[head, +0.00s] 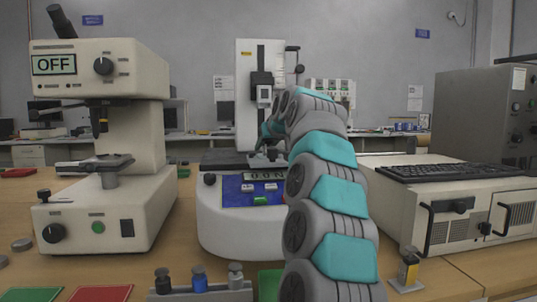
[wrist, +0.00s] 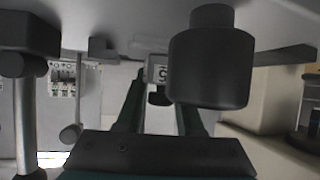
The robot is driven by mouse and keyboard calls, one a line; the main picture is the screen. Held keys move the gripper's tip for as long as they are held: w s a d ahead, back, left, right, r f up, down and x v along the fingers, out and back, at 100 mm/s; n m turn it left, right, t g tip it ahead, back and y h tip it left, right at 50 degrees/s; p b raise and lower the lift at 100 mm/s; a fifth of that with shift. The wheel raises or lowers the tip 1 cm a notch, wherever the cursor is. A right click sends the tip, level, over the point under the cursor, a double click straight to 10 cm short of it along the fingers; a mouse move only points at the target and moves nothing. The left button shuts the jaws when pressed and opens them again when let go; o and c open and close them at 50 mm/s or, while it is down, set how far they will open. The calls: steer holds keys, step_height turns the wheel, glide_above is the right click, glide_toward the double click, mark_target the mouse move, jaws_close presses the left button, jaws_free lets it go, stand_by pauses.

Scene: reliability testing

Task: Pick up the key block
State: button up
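My gripper (head: 266,152) is at the stage of the white-and-blue tester (head: 240,225) in the head view, small and partly hidden by my arm. In the wrist view my gripper (wrist: 160,100) has its two dark green fingers spread apart. A small pale block with a dark marking (wrist: 157,70) shows beyond and between the fingers, with a dark piece just below it. It may be the key block; I cannot tell for sure. It appears apart from the fingers. I cannot make out the key block in the head view.
A large dark cylinder (wrist: 209,68) hangs close to the right finger. In the head view a microscope-like tester (head: 130,130) with an OFF display stands left. A white unit with a keyboard (head: 450,170) stands right. A rack with weights (head: 200,290) is at the front.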

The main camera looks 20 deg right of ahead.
jaws_close()
stand_by(0.3)
stand_by(0.3)
steer(key=shift+d+r, duration=0.1)
steer(key=shift+r, duration=0.35)
steer(key=shift+r+p, duration=2.15)
steer(key=shift+r, duration=1.05)
steer(key=s+a+b, duration=0.1)
steer(key=s+b, duration=0.6)
steer(key=s, duration=1.1)
steer(key=shift+a, duration=0.3)
